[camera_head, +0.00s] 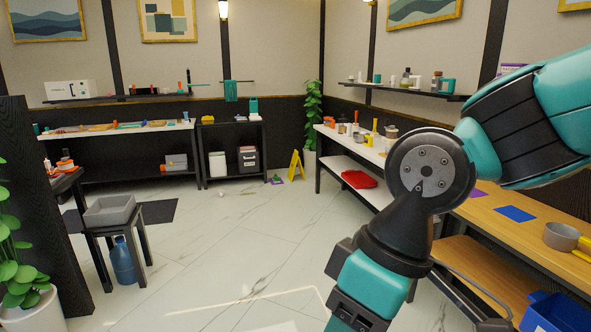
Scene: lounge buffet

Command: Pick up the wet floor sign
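The wet floor sign (295,165) is a small yellow A-frame. It stands upright on the white marble floor at the back of the room, between the dark shelf unit and the potted plant by the corner. My teal and black arm fills the right foreground, far nearer to me than the sign. My gripper is not clearly in view, as the arm runs out of the bottom of the picture.
Open floor (230,240) lies between me and the back wall. A wooden counter (520,237) runs along the right. At left are a small table with a grey bin (109,210) and a blue jug (122,262). A small purple and green item (276,179) lies near the sign.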

